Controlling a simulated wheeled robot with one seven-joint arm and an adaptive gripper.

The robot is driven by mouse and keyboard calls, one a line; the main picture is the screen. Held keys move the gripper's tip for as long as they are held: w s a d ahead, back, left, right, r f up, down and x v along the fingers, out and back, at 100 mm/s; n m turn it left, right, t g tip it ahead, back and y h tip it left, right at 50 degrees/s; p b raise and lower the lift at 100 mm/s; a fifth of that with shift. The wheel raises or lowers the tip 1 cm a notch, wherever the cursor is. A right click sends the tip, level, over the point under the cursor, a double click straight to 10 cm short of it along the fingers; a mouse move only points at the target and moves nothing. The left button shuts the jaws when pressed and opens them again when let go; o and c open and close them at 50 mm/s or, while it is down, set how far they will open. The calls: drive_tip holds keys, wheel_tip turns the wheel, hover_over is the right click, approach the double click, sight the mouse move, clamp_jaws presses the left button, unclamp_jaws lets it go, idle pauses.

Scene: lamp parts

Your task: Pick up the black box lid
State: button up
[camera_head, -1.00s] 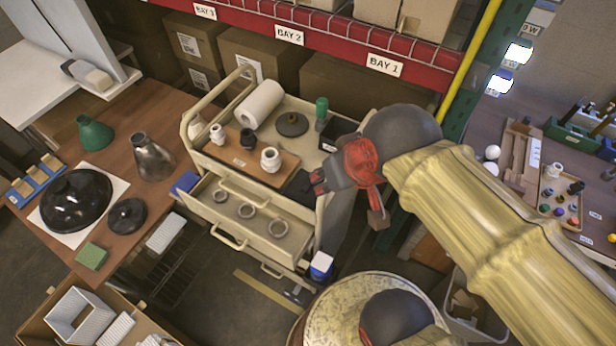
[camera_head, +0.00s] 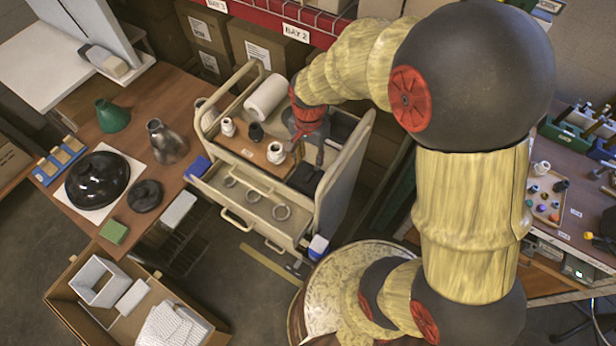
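A flat dark piece (camera_head: 305,178), which looks like the black box lid, lies at the near right corner of the cart top, beside the brown board. My gripper (camera_head: 298,150) hangs over the cart top, between the board's right end and the cart's right side, just behind the dark piece. Its fingers are small and dark here. I cannot tell whether they are open or shut, or whether they touch anything. The labelled black box at the back right of the cart is mostly hidden by my wrist.
The cart (camera_head: 215,197) has an open drawer with several rings. White fittings (camera_head: 276,152) and a dark one (camera_head: 256,132) stand on the board (camera_head: 240,147). A white roll (camera_head: 266,96) lies behind. A carton (camera_head: 75,318) and a table (camera_head: 95,210) with lamp shades are at left.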

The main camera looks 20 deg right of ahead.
sight(308, 177)
drive_tip(key=f, duration=0.8)
drive_tip(key=shift+s+a+f+b, duration=0.2)
drive_tip(key=shift+b, duration=0.15)
drive_tip(key=shift+c, duration=1.2)
clamp_jaws()
